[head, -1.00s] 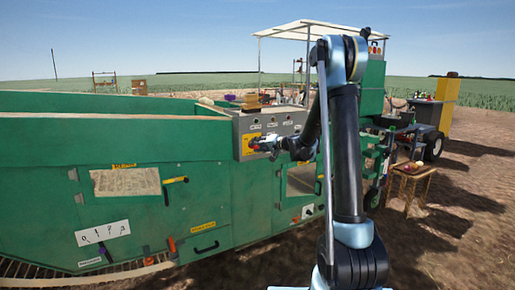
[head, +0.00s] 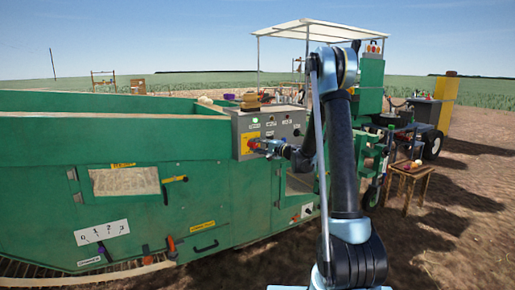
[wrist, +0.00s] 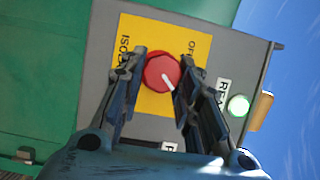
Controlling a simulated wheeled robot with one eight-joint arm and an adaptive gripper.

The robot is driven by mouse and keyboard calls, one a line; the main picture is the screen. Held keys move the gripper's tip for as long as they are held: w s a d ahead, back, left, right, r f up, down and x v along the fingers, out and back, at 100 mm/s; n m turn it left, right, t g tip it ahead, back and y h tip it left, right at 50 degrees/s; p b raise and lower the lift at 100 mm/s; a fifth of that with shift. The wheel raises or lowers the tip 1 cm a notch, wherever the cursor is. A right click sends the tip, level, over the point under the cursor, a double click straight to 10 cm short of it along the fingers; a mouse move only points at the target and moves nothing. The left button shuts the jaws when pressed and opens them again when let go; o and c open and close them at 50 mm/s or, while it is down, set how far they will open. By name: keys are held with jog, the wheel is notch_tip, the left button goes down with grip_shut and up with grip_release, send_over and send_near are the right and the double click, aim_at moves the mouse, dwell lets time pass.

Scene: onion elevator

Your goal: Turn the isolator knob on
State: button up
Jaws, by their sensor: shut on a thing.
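The isolator knob is a round red knob (wrist: 162,72) with a white pointer line, on a yellow plate (wrist: 150,98) marked "ISO…" and "OFF" in the wrist view. The pointer line slants to the lower right in that view. My gripper (wrist: 164,60) has one finger on each side of the knob and is shut on it. In the head view my gripper (head: 264,146) is at the yellow plate (head: 246,146) on the grey control panel (head: 284,122), and it partly hides the knob. A green lamp (wrist: 238,105) by a label starting "REA" is lit; it also glows in the head view (head: 256,120).
The panel sits on the green machine (head: 130,140). A small wooden table (head: 411,172) stands at the right. Onions and other items lie near the panel's top. Bare ground is open at the front right.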

jog(key=shift+w+d+f, duration=0.1)
jog(key=shift+d, duration=0.05)
jog(key=o, duration=1.1)
jog(key=shift+f, duration=0.1)
jog(key=shift+c, duration=0.2)
jog(key=v, duration=1.2)
